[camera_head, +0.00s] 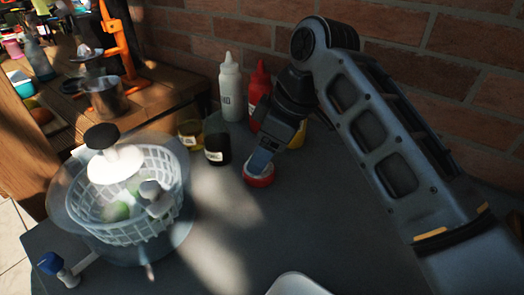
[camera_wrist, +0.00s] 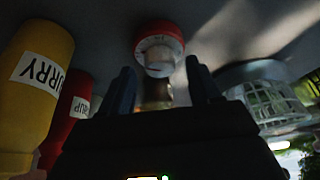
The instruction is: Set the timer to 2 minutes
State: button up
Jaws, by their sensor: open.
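The timer (camera_head: 259,174) is a small round dial with a red body and a white top, sitting on the dark grey table in front of the sauce bottles. In the wrist view the timer (camera_wrist: 160,46) shows beyond the fingertips, centred between them; its marks are too small to read. My gripper (camera_head: 262,162) is just above the timer in the head view and partly covers it. In the wrist view my gripper (camera_wrist: 161,78) has its two dark fingers spread apart with nothing between them. I cannot tell whether a finger touches the timer.
A white bottle (camera_head: 231,88), a red ketchup bottle (camera_head: 260,82) and a yellow curry bottle (camera_wrist: 36,90) stand close by the wall. Dark jar (camera_head: 217,147) is left of the timer. A salad spinner (camera_head: 125,200) stands farther left. Table right of the timer is clear.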

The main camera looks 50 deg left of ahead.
jog(key=shift+s+a+f, duration=0.2)
jog(key=shift+f, duration=0.4)
jog(key=c, duration=1)
